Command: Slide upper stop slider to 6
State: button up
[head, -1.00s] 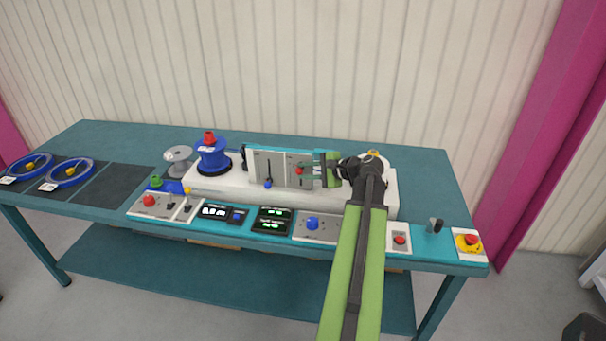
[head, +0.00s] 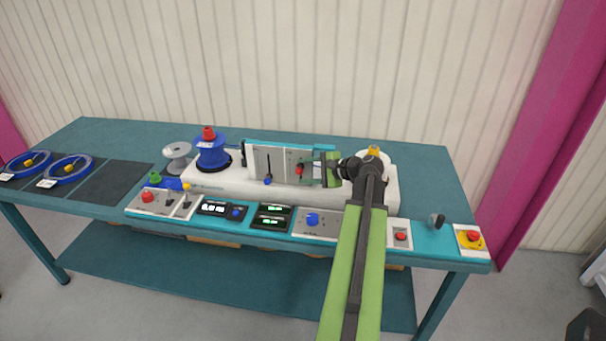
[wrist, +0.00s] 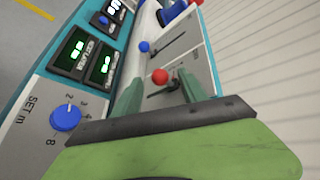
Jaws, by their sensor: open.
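The slider panel (head: 262,160) stands upright on the white machine body and carries two slots with knobs. A red slider knob (head: 299,171) is on the right part and a blue slider knob (head: 268,181) is low on the left part. I cannot read the panel's scale or tell which slider is the upper stop. My gripper (head: 309,172) is open at the right part. In the wrist view its two green fingers (wrist: 159,84) stand on either side of the red knob (wrist: 160,76), with gaps visible. The blue knob (wrist: 144,46) lies beyond.
A blue reel (head: 211,155) with a red top stands left of the panel. In front are displays (head: 272,216), a blue dial (head: 312,220), also in the wrist view (wrist: 65,117), and toggles (head: 170,202). A yellow-and-red stop button (head: 472,238) is at the right edge.

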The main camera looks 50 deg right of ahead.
jog(key=shift+s+r, duration=0.15)
jog(key=shift+s, duration=0.05)
jog(key=p+v, duration=0.7)
jog(key=v, duration=1)
